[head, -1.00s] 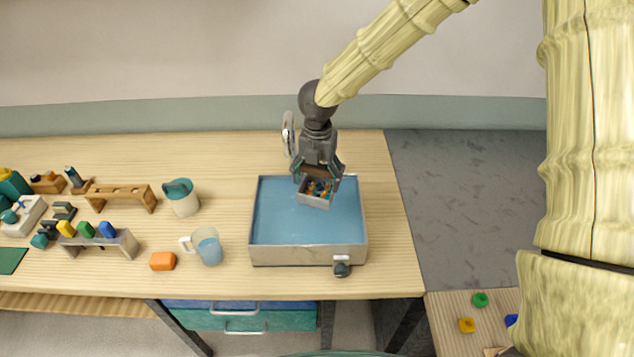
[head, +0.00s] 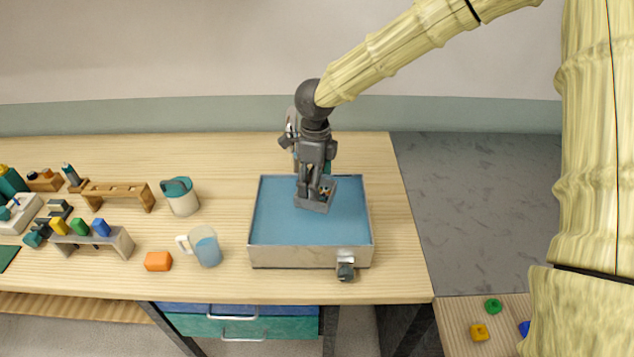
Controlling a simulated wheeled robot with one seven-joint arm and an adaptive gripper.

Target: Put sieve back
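The sieve (head: 312,204) is a small grey box-shaped basket with a few small coloured pieces showing inside. It is at the upper middle of a metal basin (head: 300,257) with a blue inside. My gripper (head: 316,187) points down from above, with its fingers at the sieve, and appears shut on it. The gripper hides part of the sieve and its grip. I cannot tell whether the sieve touches the blue surface or hangs just above it.
Left of the basin stand a measuring jug (head: 206,247), an orange block (head: 158,261) and a white-and-teal pitcher (head: 182,198). Wooden racks (head: 118,194) and a grey stand (head: 122,242) with coloured pieces are further left. A dark knob (head: 345,271) protrudes at the basin's front.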

